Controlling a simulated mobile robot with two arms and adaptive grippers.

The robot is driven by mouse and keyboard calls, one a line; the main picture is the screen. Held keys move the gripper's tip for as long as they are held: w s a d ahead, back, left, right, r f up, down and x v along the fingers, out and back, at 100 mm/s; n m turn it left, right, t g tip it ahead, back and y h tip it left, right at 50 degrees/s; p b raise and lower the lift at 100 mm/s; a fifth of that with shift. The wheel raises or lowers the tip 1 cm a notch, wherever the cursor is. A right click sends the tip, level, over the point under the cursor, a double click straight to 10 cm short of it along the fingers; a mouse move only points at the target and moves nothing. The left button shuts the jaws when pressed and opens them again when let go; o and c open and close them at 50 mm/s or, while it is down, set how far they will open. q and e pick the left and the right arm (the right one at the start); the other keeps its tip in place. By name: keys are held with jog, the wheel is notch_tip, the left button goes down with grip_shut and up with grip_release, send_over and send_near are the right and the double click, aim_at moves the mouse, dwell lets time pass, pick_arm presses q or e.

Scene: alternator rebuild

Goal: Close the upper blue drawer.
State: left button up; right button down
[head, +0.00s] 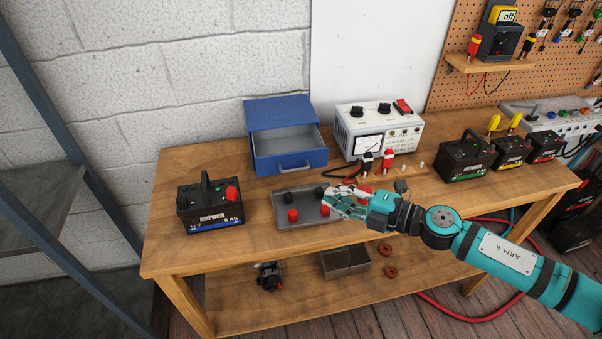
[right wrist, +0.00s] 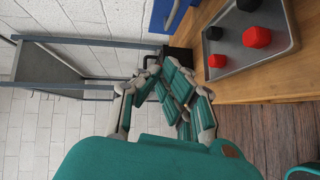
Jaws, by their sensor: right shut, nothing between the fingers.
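The blue drawer (head: 290,163) stands pulled out of its blue cabinet (head: 280,112) at the back of the bench. Its grey interior (head: 288,138) shows and looks empty. A handle is on its front; part of the blue front (right wrist: 160,16) and the handle also show at the top of the right wrist view. I can make out only one drawer. My right gripper (head: 333,203) is shut and empty, over the right end of the grey tray, in front of and to the right of the drawer, apart from it. Its fingers (right wrist: 170,95) show in the wrist view. My left gripper is not in view.
The grey tray (head: 283,222) holds red and black knobs in front of the drawer. A black battery (head: 210,205) stands to the left, a white power supply (head: 378,130) to the right. More batteries (head: 465,160) stand farther right. Bare bench lies between the left battery and drawer.

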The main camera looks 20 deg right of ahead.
jog(key=w+a+f+p, duration=0.2)
jog(key=w+a, duration=0.3)
jog(key=w, duration=0.4)
jog(key=shift+w+a+p, duration=0.2)
jog(key=shift+w+p, duration=0.05)
jog(key=shift+p, duration=0.05)
